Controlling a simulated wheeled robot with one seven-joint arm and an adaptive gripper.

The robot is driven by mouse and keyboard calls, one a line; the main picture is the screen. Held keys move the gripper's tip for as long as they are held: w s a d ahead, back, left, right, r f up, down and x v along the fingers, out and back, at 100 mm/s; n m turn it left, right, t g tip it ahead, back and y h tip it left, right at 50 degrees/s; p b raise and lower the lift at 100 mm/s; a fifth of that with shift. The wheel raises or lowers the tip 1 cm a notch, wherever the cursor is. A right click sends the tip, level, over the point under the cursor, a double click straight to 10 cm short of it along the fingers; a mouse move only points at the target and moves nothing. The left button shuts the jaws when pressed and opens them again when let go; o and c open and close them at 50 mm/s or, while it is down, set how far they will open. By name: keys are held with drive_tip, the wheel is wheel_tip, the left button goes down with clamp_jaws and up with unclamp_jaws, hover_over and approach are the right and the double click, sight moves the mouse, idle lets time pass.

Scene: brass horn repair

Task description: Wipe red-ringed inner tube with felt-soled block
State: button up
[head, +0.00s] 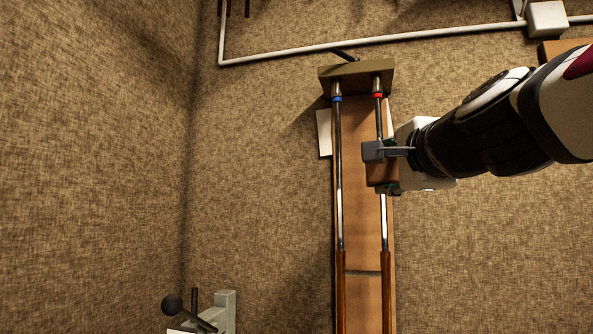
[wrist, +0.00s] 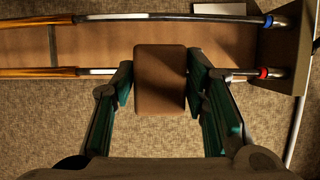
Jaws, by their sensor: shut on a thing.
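My gripper (wrist: 161,85) is shut on the brown felt-soled block (wrist: 160,70), one finger on each side of it. The block also shows in the head view (head: 381,173), over the red-ringed inner tube (head: 384,225). That tube has a red ring (head: 378,95) near the bracket and shows on both sides of the block in the wrist view (wrist: 100,72). The block hides the part of the tube under it. I cannot tell whether the felt touches the tube; the sole is hidden. The blue-ringed inner tube (head: 340,200) runs parallel on the left, clear of the block.
An olive bracket (head: 355,75) holds both tubes at the far end. A wooden board (head: 363,230) lies behind them. A white card (head: 325,133) sits beside the board. A grey fixture with a black knob (head: 172,304) stands at the lower left. A white pipe (head: 430,36) crosses the top.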

drive_tip(key=shift+w+d+f+b, duration=0.1)
drive_tip(key=shift+w+d+b, duration=0.2)
drive_tip(key=shift+w, duration=0.4)
drive_tip(key=shift+w+d+r+b, duration=0.15)
drive_tip(key=shift+w+b, duration=0.2)
drive_tip(key=shift+w, duration=0.35)
drive_tip(key=shift+w+d+f+b, duration=0.15)
drive_tip(key=shift+w+d+b, duration=0.15)
drive_tip(key=shift+w, duration=0.4)
drive_tip(key=shift+w+d+b, duration=0.2)
drive_tip(key=shift+w+b, duration=0.05)
drive_tip(key=shift+w, duration=0.4)
drive_tip(key=shift+w+d+b, duration=0.2)
drive_tip(key=shift+w+b, duration=0.05)
drive_tip(key=shift+w, duration=0.4)
drive_tip(key=shift+w+d, duration=0.3)
drive_tip(key=shift+w, duration=0.65)
drive_tip(key=shift+r, duration=0.25)
wheel_tip(320, 180, up, 7)
drive_tip(key=p, duration=0.6)
drive_tip(key=shift+w+d+f, duration=0.1)
drive_tip(key=shift+f, duration=0.15)
